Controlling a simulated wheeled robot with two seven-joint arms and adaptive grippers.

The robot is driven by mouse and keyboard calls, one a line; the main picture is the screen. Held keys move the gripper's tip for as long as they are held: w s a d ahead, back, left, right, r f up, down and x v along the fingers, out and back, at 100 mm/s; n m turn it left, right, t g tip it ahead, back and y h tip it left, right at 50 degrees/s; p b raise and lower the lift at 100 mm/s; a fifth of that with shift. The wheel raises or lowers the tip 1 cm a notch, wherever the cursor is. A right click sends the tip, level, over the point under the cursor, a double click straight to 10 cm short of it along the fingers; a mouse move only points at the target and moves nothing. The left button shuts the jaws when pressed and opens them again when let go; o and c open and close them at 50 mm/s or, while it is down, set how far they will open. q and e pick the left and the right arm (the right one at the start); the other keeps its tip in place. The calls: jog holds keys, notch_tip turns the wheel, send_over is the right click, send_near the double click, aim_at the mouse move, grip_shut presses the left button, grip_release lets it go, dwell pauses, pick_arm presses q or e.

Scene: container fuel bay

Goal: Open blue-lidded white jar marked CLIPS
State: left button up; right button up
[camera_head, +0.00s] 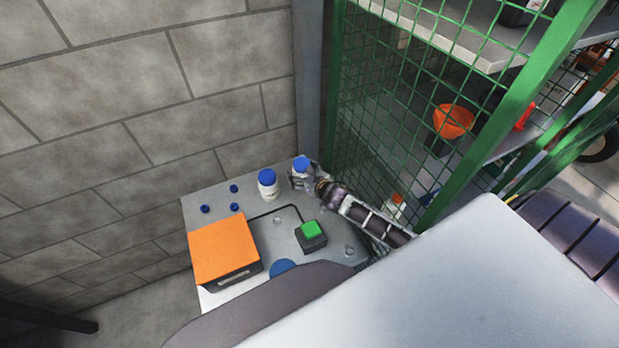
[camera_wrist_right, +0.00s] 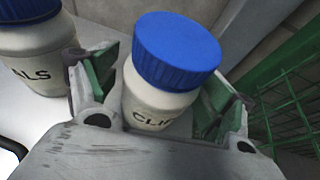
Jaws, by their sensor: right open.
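The white jar with a blue lid, marked with letters that read "CLI" before they are cut off (camera_wrist_right: 158,90), stands upright between the open fingers of my right gripper (camera_wrist_right: 158,95) in the right wrist view. Its blue lid (camera_wrist_right: 177,50) is on. In the head view, the jar's lid (camera_head: 301,163) shows at the back right of the table, with my right gripper (camera_head: 302,181) in front of its body. The fingers stand on either side of the jar; I cannot tell whether they touch it. My left gripper is not in view.
A second blue-lidded white jar (camera_head: 268,184), its label ending "ALS", stands left of it. Several loose blue caps (camera_head: 234,188), an orange-topped box (camera_head: 222,248) and a green button box (camera_head: 311,235) are on the grey table (camera_head: 208,195). A green mesh cage (camera_head: 385,110) borders the right.

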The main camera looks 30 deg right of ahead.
jog(key=shift+s+r, duration=0.1)
jog(key=v, duration=1.1)
jog(key=shift+s+r, duration=0.2)
jog(key=shift+s, duration=0.2)
dwell(0.3)
jog(key=shift+s+f, duration=0.1)
dwell(0.8)
